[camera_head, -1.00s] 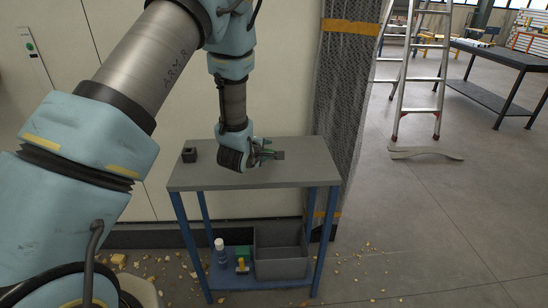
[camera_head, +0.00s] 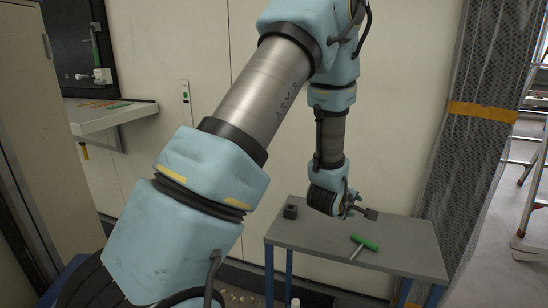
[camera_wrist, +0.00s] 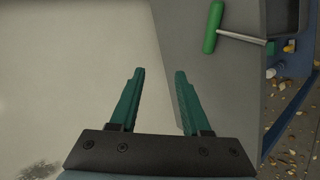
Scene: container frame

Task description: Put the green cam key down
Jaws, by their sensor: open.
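The green cam key (camera_head: 365,246) lies on the grey table top (camera_head: 405,240), its green handle toward the right and its thin metal shaft pointing toward the front left. In the wrist view its green handle (camera_wrist: 213,28) is at the upper right, with the shaft running right toward the table edge. My gripper (camera_head: 354,207) is behind the key, toward the wall, and apart from it. In the wrist view my gripper (camera_wrist: 158,73) shows two green fingers spread wide with nothing between them.
The pale wall (camera_head: 400,110) is close behind the table. A mesh-wrapped column (camera_head: 470,150) stands at the right. Bare table top surrounds the key.

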